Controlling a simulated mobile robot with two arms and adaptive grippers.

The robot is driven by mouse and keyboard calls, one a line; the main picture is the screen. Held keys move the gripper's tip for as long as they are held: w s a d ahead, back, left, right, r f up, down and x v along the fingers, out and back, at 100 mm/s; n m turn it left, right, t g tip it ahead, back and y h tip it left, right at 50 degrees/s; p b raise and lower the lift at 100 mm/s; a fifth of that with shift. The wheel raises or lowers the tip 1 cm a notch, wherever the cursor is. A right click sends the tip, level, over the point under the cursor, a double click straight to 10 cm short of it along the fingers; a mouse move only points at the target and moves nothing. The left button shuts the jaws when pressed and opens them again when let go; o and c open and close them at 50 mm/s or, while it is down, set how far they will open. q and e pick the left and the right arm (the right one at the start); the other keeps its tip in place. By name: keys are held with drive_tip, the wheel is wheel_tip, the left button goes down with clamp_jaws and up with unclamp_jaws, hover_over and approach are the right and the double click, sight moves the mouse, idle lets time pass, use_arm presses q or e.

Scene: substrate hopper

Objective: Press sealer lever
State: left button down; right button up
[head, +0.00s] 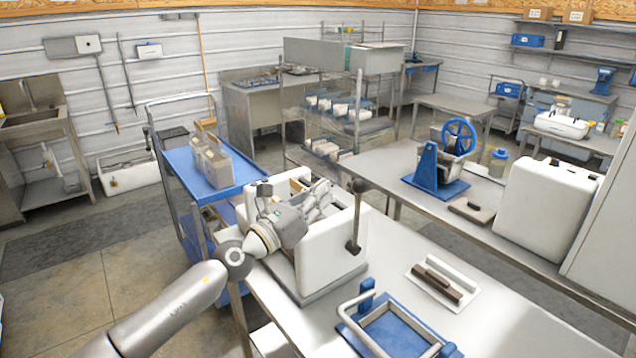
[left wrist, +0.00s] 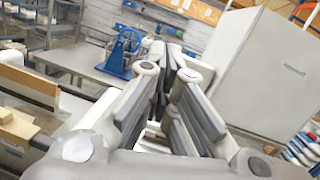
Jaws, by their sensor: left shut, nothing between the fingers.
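No part is clearly labelled as the sealer lever. On the steel table, a blue frame (head: 385,335) has a raised U-shaped pale metal handle (head: 362,300). Behind it, a white plate (head: 468,285) carries a dark brown bar (head: 437,282). A white open-topped box (head: 335,255) stands at the left, with an upright dark rod with a ball knob (head: 357,187) on its right side. My left gripper (head: 322,192) is over this box, shut and empty, left of the knob. In the left wrist view its fingers (left wrist: 168,55) converge. My right gripper is not in view.
A blue-topped cart (head: 240,170) with tan bags stands left of the box. A blue stand with a handwheel (head: 459,136), a small dark block (head: 472,210) and a large white bin (head: 540,210) are on the bench behind. The near right tabletop is clear.

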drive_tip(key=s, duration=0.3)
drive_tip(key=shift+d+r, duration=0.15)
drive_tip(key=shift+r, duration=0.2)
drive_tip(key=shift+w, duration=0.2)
